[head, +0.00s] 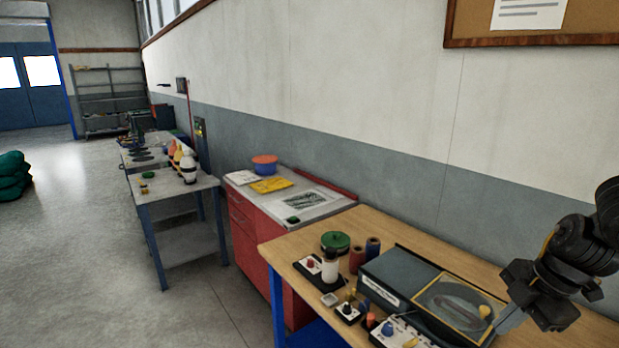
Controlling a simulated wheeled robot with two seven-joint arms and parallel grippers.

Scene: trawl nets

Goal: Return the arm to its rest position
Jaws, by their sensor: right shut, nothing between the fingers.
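My right gripper (507,327) is at the right edge of the head view, on the end of my dark right arm (575,255). It hangs over the right part of the wooden workbench, beside a grey device (400,276) with a round window. Its fingers point down and left and are shut with nothing held. The fingertips are small in the picture and overlap the device's edge. I cannot tell their height above the bench. My left gripper is not in the picture.
The wooden workbench (375,222) carries a green round container (335,242), spools and small boxes with knobs. A red cabinet (243,226) and a grey metal table (172,186) with bottles stand beyond, along the wall. Open floor (90,255) lies at left.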

